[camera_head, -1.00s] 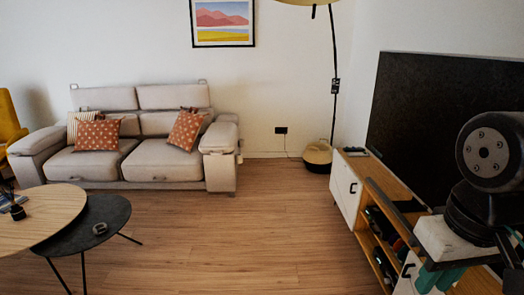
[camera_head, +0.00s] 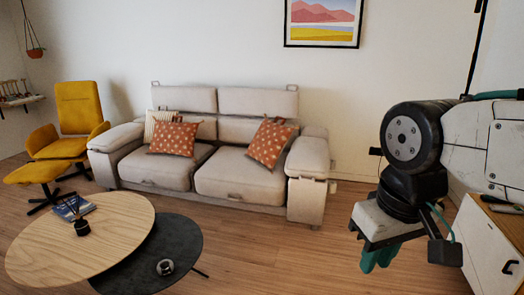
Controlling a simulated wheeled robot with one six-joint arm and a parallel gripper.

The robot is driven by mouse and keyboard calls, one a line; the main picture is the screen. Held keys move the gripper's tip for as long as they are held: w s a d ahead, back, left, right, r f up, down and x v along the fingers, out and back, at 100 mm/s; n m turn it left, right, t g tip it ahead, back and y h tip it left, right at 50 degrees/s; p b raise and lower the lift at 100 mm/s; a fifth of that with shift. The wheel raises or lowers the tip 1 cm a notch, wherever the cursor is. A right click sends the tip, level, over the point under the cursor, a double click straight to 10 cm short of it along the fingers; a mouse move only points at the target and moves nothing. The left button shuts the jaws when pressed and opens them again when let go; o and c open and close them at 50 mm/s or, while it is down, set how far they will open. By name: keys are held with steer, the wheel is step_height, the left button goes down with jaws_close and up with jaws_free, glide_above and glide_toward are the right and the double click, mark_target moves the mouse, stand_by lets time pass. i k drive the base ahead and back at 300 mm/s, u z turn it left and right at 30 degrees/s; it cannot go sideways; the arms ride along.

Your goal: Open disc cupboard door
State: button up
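A white cupboard door (camera_head: 487,246) with a small dark handle (camera_head: 510,267) is on the wooden media cabinet at the lower right. It looks shut, and its right side is cut off by the picture edge. I cannot tell whether it is the disc cupboard. My gripper (camera_head: 379,257) points down in front of the cabinet, to the left of the door and apart from the handle in the picture. Its teal fingers are partly hidden by its own white and black body, so their opening is unclear. I see nothing held.
A beige sofa (camera_head: 215,158) with patterned cushions stands against the back wall. A round wooden table (camera_head: 82,240) and a dark round table (camera_head: 172,245) are at the lower left. A yellow chair (camera_head: 78,110) is farther left. Wooden floor (camera_head: 310,262) is clear between tables and cabinet.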

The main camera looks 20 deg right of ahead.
mark_target(493, 265)
steer(key=z, duration=0.25)
steer(key=i, duration=1.1)
steer(key=z, duration=1.6)
steer(key=i, duration=0.9)
steer(key=z, duration=0.95)
